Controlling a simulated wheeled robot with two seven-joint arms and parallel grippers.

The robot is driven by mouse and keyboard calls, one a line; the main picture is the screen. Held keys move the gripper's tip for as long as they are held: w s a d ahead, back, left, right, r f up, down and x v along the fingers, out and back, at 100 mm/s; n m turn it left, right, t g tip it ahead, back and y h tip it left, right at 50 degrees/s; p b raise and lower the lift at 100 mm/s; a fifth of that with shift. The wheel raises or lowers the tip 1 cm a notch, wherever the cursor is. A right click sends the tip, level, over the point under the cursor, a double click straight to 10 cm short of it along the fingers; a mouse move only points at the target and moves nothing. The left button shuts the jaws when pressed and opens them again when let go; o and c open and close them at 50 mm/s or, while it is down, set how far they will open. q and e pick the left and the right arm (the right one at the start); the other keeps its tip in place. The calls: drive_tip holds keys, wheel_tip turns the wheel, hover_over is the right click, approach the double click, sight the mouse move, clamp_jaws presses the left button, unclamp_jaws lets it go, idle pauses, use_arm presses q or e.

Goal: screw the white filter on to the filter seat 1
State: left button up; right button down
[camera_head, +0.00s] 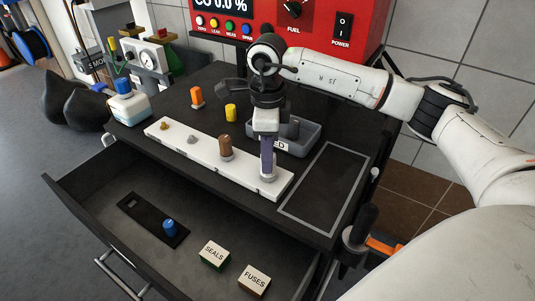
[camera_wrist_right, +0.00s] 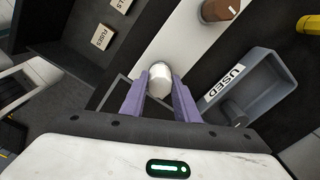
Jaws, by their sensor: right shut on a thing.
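The white filter (camera_wrist_right: 159,77) shows in the right wrist view as a short pale cylinder between the tips of my right gripper's purple fingers (camera_wrist_right: 160,95). In the head view my right gripper (camera_head: 267,168) points down at the right end of the white strip (camera_head: 245,174), shut on the filter. The fingers hide most of the filter there. A grey ring (camera_head: 268,179) shows right under the fingertips; I cannot tell how far the filter is seated. My left gripper is not in view.
The grey USED tray (camera_head: 311,137) with a dark filter stands behind the gripper. Orange (camera_head: 197,97) and yellow (camera_head: 230,113) filters stand on the bench. The open drawer (camera_head: 110,211) in front holds a blue filter (camera_head: 169,228), SEALS and FUSES boxes. An outlined area (camera_head: 325,190) at right is empty.

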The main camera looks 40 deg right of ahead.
drive_tip(key=m, duration=0.5)
drive_tip(key=c, duration=1.3)
unclamp_jaws()
drive_tip(key=shift+o, duration=0.2)
